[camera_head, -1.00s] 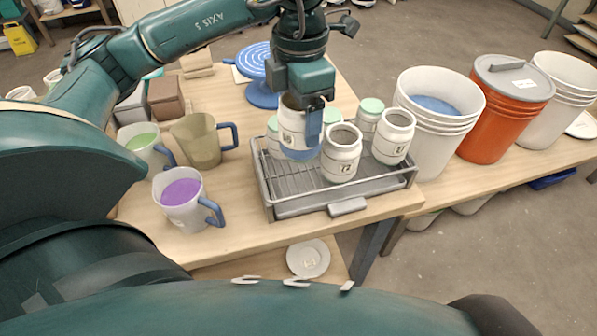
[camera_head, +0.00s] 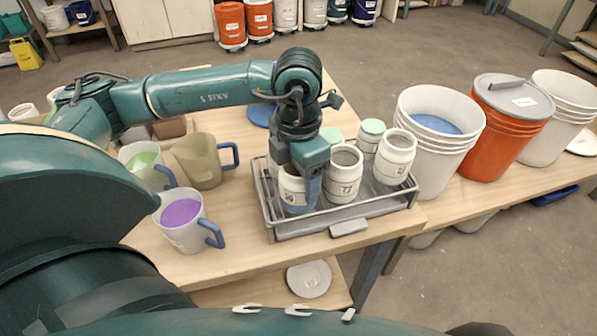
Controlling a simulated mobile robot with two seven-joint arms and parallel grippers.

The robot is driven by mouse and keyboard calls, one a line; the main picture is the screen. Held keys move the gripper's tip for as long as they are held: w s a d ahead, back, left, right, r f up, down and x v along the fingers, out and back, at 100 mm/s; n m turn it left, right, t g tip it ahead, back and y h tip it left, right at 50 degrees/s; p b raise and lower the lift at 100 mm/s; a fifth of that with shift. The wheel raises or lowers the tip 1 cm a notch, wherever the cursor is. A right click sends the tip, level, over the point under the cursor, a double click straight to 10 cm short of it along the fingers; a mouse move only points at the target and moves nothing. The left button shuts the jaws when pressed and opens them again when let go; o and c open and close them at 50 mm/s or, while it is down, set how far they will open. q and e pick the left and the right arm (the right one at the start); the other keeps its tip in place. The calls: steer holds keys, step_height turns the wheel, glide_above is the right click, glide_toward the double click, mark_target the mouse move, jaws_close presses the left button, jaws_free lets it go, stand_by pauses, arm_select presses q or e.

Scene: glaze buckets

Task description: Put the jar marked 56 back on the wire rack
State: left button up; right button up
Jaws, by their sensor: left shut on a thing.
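My left gripper (camera_head: 307,180) is shut on a white jar (camera_head: 291,190) at the front left of the wire rack (camera_head: 290,228). The jar is upright, with a dark band and a small mark that is too small to read surely. Its base is at or just above the rack floor; I cannot tell whether it touches. The gripper hides part of the jar and its top. A second white open jar (camera_head: 343,176) stands on the rack just right of it, and a third white jar (camera_head: 395,158) stands further right. My right gripper is out of view.
Jars with green lids (camera_head: 372,128) stand at the rack's back. A cup of purple glaze (camera_head: 186,232), a cup of green glaze (camera_head: 143,172) and an olive jug (camera_head: 200,165) stand left. White buckets (camera_head: 428,150) and an orange bucket (camera_head: 490,140) stand right. The table front is bare.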

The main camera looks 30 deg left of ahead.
arm_select(q)
steer(key=shift+f, duration=0.1)
steer(key=o, duration=1.3)
steer(key=shift+r, duration=0.35)
step_height(320, 180, up, 12)
steer(key=shift+f, duration=0.2)
